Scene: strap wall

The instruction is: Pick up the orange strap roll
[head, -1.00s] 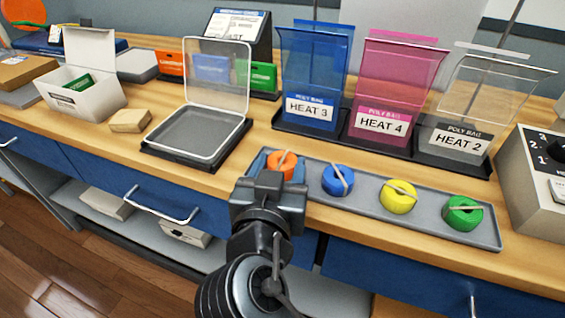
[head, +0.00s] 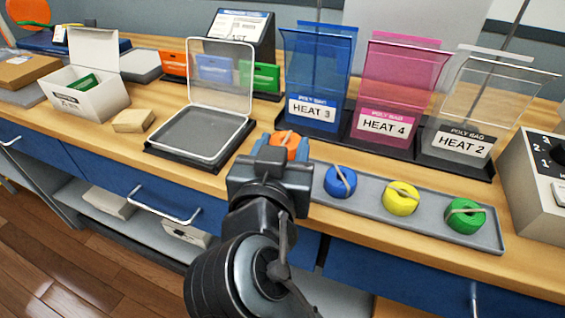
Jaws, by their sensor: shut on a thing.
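The orange strap roll (head: 287,141) shows just beyond my gripper (head: 284,148), between its blue fingertips. My gripper is shut on the roll and holds it at the left end of the grey tray (head: 370,214). The roll appears raised above the tray; the lower part of it is hidden behind my gripper. Blue (head: 340,181), yellow (head: 400,198) and green (head: 465,216) strap rolls sit in a row in the tray to the right, each with a tan band across it.
A clear-lidded shallow case (head: 199,133) stands open to the left. Behind the tray are the blue HEAT 3 (head: 315,75), pink HEAT 4 (head: 395,85) and clear HEAT 2 (head: 475,100) bag holders. A grey numbered box (head: 535,190) stands at the right.

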